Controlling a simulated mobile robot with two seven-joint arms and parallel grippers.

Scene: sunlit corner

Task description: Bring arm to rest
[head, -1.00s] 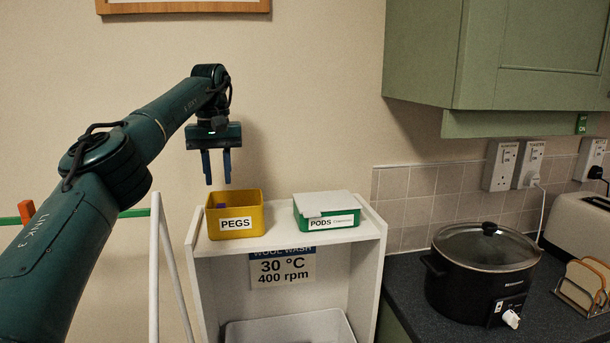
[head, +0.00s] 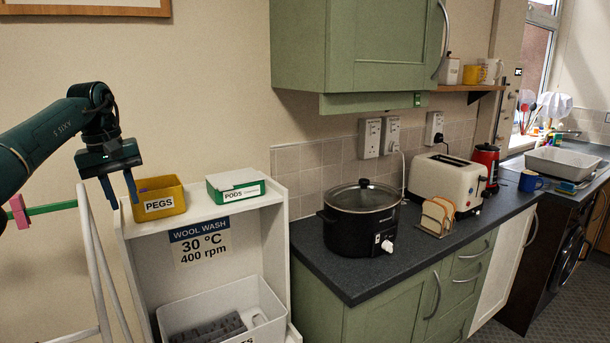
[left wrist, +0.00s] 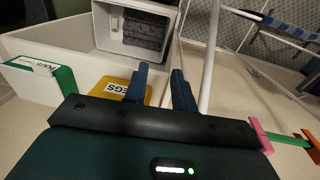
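My left gripper (head: 119,190) hangs at the left of the head view, its two blue fingers apart with nothing between them. It shows in the left wrist view (left wrist: 159,72), also with an empty gap. The fingers overlap the left side of the yellow PEGS box (head: 172,200) in the head view; whether they touch it I cannot tell. The box also shows past the fingers in the left wrist view (left wrist: 112,88). Something purple lies inside it. My right gripper is in neither view.
The white shelf unit (head: 220,211) carries the PEGS box and a green-and-white PODS box (head: 235,189). A white bin (head: 272,312) stands inside it. White poles (head: 92,262) and a green rail with a pink peg (head: 18,211) are at left. A slow cooker (head: 352,228) stands on the counter.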

